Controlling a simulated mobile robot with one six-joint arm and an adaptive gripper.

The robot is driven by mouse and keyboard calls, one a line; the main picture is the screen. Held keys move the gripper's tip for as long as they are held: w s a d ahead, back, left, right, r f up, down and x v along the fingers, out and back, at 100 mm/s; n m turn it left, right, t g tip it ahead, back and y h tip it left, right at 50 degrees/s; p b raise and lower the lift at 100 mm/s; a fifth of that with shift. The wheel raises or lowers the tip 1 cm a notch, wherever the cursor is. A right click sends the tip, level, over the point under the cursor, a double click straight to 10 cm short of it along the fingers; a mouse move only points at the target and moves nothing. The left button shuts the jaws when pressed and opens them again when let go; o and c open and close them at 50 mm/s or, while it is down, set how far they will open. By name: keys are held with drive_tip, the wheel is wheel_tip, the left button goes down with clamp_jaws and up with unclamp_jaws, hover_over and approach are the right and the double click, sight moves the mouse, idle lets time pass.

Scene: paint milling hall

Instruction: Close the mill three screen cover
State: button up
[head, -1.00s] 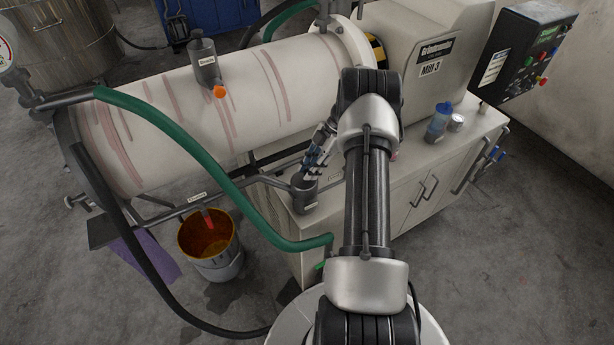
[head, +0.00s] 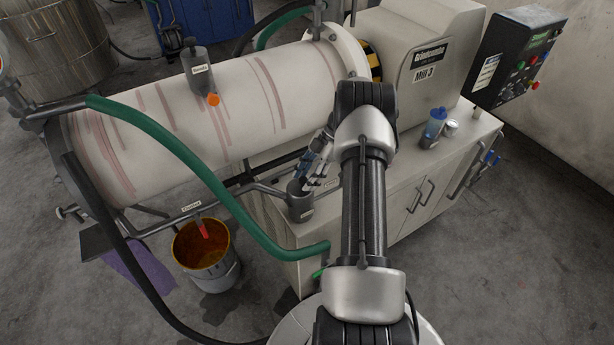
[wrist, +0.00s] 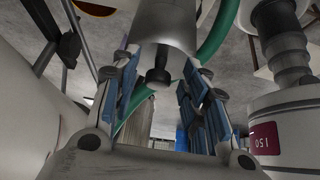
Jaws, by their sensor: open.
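Mill 3 is a long white drum (head: 170,125) with reddish streaks, joined to a cream housing (head: 430,60) labelled "Mill 3". A grey cylindrical pot (head: 301,204) with a small label stands on the cabinet's left end; its label is too small to read. My gripper (head: 320,157) is beside and above that pot, partly hidden by my arm. In the wrist view my open gripper (wrist: 158,92) has blue-padded fingers on both sides of a dark knob (wrist: 158,77) on a grey cylinder (wrist: 165,25). Contact cannot be told. I cannot tell for certain which part is the screen cover.
A green hose (head: 215,185) crosses in front of the drum. A bucket (head: 205,250) with orange contents stands on the floor. A black control panel (head: 520,58) is at right.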

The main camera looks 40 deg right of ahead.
drive_tip(key=shift+r, duration=0.1)
drive_tip(key=v, duration=1.1)
drive_tip(key=shift+d+r, duration=0.25)
drive_tip(key=shift+d, duration=0.05)
drive_tip(key=shift+s, duration=0.1)
